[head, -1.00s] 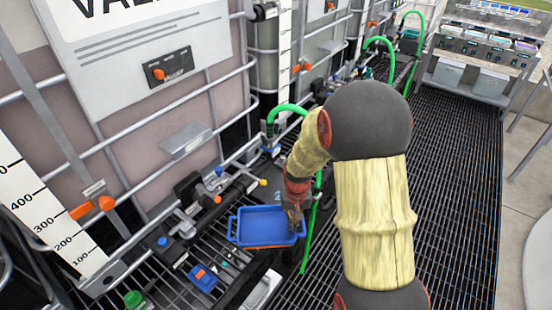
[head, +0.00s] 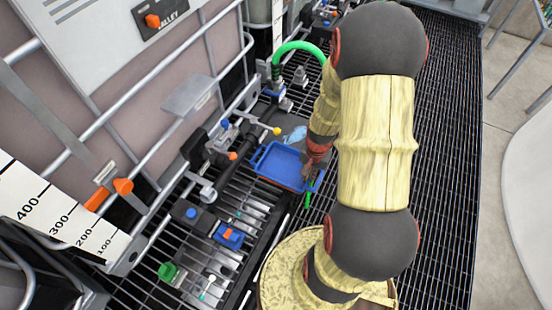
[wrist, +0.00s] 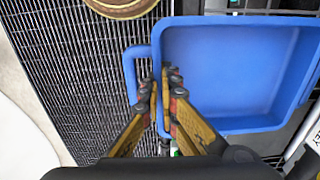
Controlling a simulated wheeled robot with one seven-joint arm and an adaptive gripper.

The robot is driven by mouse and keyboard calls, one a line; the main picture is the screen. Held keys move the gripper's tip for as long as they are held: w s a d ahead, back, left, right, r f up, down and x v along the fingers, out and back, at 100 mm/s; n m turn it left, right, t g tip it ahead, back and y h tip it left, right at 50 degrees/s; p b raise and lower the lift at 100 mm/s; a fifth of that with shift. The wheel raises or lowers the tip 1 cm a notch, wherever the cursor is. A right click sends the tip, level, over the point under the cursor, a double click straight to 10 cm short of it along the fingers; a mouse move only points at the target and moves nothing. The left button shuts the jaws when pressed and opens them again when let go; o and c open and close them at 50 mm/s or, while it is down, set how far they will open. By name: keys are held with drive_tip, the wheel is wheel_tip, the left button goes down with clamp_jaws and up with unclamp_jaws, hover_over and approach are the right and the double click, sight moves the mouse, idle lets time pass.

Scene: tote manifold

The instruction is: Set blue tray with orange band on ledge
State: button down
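The blue tray (head: 279,165) is right of centre in the head view, beside the pipework. A thin orange strip shows along its near lower edge. In the wrist view the empty blue tray (wrist: 235,70) fills the upper right, with a loop handle on its left side. My gripper (wrist: 161,75) has its fingers on either side of the tray's left wall, pinching it beside the handle. In the head view my gripper (head: 310,172) is at the tray's right end. A grey flat ledge (head: 192,94) juts from the tank cage, up and left of the tray.
Valves and a dark pipe (head: 240,155) run along the cage foot, left of the tray. A green hose (head: 300,46) arches behind it. A blue-and-orange fitting (head: 229,235) and a green cap (head: 170,272) are on the grating. Open dark grating lies to the right.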

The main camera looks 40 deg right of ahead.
sight(275, 166)
drive_tip(key=w+a, duration=0.2)
drive_tip(key=w, duration=0.2)
drive_tip(key=w+a+b, duration=0.1)
drive_tip(key=w+a, duration=0.1)
drive_tip(key=w, duration=0.2)
drive_tip(key=w+a, duration=0.2)
drive_tip(key=w, duration=0.2)
drive_tip(key=shift+w+a, duration=0.15)
drive_tip(key=shift+a, duration=0.05)
wheel_tip(275, 166, down, 2)
drive_tip(key=shift+f+b, duration=0.25)
drive_tip(key=shift+b, duration=0.25)
drive_tip(key=shift+w+f+b, duration=0.15)
drive_tip(key=shift+f+b, duration=0.5)
drive_tip(key=shift+f, duration=1.6)
drive_tip(key=shift+f, duration=0.15)
drive_tip(key=c, duration=2.1)
unclamp_jaws()
drive_tip(key=shift+c, duration=0.2)
drive_tip(key=shift+o, duration=0.5)
